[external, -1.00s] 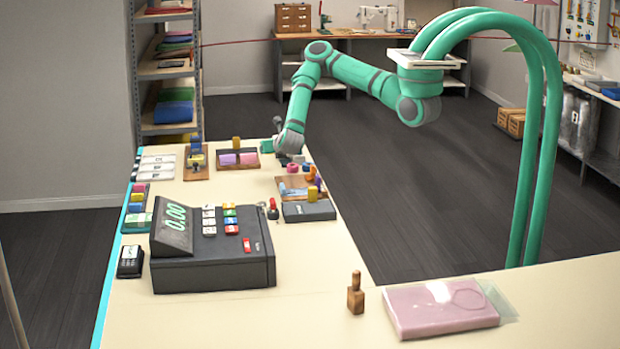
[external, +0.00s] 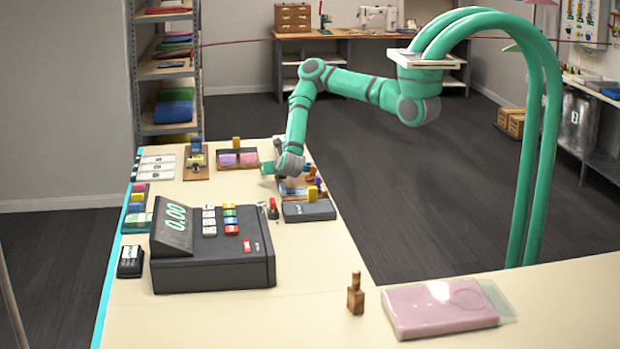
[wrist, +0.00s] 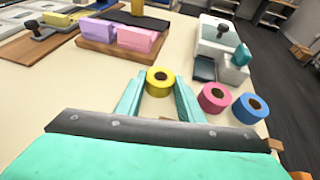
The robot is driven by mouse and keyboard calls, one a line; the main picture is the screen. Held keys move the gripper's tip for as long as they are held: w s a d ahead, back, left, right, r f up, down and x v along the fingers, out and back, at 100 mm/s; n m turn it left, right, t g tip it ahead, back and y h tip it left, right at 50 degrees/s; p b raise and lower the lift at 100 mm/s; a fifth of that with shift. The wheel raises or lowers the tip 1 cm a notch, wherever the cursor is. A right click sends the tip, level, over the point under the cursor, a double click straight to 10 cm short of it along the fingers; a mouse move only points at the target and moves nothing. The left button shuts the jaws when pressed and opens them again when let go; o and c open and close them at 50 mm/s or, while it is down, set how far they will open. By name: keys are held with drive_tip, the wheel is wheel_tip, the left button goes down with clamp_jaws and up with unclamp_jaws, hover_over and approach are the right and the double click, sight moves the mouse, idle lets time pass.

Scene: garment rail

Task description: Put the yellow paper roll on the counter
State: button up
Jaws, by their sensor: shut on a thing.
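The yellow paper roll (wrist: 158,91) is upright between the two teal fingers of my gripper (wrist: 158,84) in the wrist view, its hollow top facing up. My gripper is shut on it. In the external view my gripper (external: 283,167) is low over the far right part of the counter (external: 245,185), and I cannot make out the roll there. I cannot tell whether the roll touches the counter or is held just above it. A pink roll (wrist: 213,103) and a blue roll (wrist: 249,113) stand to its right in the wrist view.
A wooden tray with pink and purple blocks (wrist: 138,38) lies beyond the roll. A white machine with a teal part (wrist: 228,50) stands beyond the pink roll. The cash register (external: 210,262) is in the nearer part of the counter. Bare counter shows left of my fingers.

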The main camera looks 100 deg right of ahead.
drive_tip(key=o, duration=1)
drive_tip(key=shift+a+r, duration=0.2)
drive_tip(key=v, duration=1)
drive_tip(key=shift+a+r, duration=0.15)
drive_tip(key=shift+a, duration=0.15)
drive_tip(key=shift+s+a+r, duration=0.15)
drive_tip(key=shift+s+a, duration=0.05)
drive_tip(key=shift+a, duration=0.2)
